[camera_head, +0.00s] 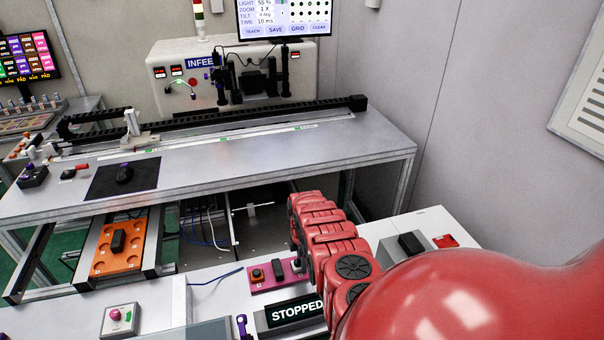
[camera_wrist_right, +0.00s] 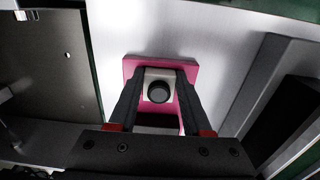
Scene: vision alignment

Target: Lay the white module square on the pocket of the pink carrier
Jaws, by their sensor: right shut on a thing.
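The pink carrier (camera_head: 264,284) lies on the white bench top at the lower middle of the head view, its right part covered by my right arm. It also shows in the wrist view (camera_wrist_right: 190,70), under the fingers. My right gripper (camera_wrist_right: 159,82) is shut on the white module (camera_wrist_right: 152,76), a small pale piece with a round black knob, one finger on each side of it. The module is over the carrier and looks roughly square to it; I cannot tell whether it touches the pocket. My left gripper is not in view.
A black STOPPED sign (camera_head: 294,312) stands just in front of the carrier. An orange plate (camera_head: 105,262) sits on rails at the left. A grey block (camera_head: 411,244) and a red piece (camera_head: 446,241) lie to the right. The long grey table (camera_head: 240,160) is behind.

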